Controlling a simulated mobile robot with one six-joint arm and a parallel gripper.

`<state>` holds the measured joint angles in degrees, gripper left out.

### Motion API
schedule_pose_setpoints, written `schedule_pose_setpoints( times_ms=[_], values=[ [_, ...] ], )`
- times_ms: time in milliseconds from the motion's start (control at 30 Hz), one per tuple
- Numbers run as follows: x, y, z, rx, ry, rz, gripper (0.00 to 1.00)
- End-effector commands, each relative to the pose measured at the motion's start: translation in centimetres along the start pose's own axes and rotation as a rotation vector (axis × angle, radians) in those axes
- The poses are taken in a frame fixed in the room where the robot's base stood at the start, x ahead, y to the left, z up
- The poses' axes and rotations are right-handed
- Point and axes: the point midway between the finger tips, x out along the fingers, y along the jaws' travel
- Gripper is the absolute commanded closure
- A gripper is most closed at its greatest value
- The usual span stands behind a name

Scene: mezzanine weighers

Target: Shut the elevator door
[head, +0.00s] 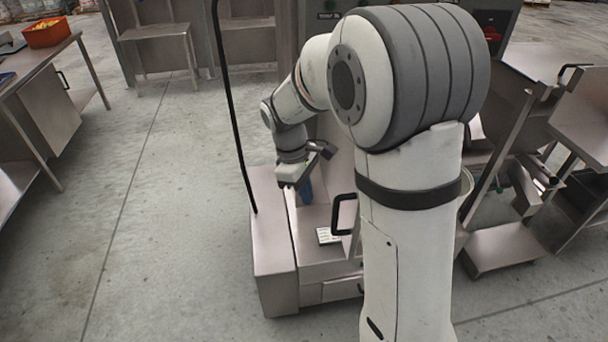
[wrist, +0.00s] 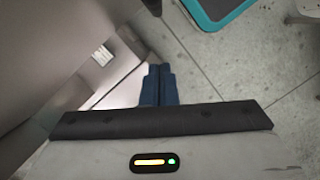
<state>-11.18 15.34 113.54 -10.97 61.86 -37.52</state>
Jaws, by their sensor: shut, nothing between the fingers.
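A metal cabinet (head: 272,235), which I take to be the elevator, stands at the middle of the head view, partly behind my arm. Its door (head: 340,168) appears to stand open, with a black handle (head: 343,213) on it. A white slotted patch (head: 327,235) shows in the opening and also in the wrist view (wrist: 102,55). My gripper (head: 305,191) is over the opening, left of the handle. Its blue fingers (wrist: 158,85) are together and empty. I cannot tell whether they touch the door. My arm hides the cabinet's right side.
A metal table (head: 40,60) with a red bin (head: 46,33) stands at the left. Metal frames and a low step (head: 503,246) stand at the right. A teal-edged grey object (wrist: 215,10) shows in the wrist view. The concrete floor (head: 170,230) left of the cabinet is clear.

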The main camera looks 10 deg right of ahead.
Motion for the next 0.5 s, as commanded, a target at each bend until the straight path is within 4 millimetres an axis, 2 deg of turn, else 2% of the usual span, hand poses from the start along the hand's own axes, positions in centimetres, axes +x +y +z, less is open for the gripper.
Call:
schedule_pose_setpoints(
  times_ms=[100, 300, 500],
  values=[
    [2.5, 0.0, 0.1, 0.001, -0.003, -0.004, 1.00],
    [2.9, 0.1, 3.0, 0.003, 0.001, 0.000, 1.00],
    [3.3, 0.0, 3.9, 0.003, 0.000, -0.001, 1.00]
  ],
)
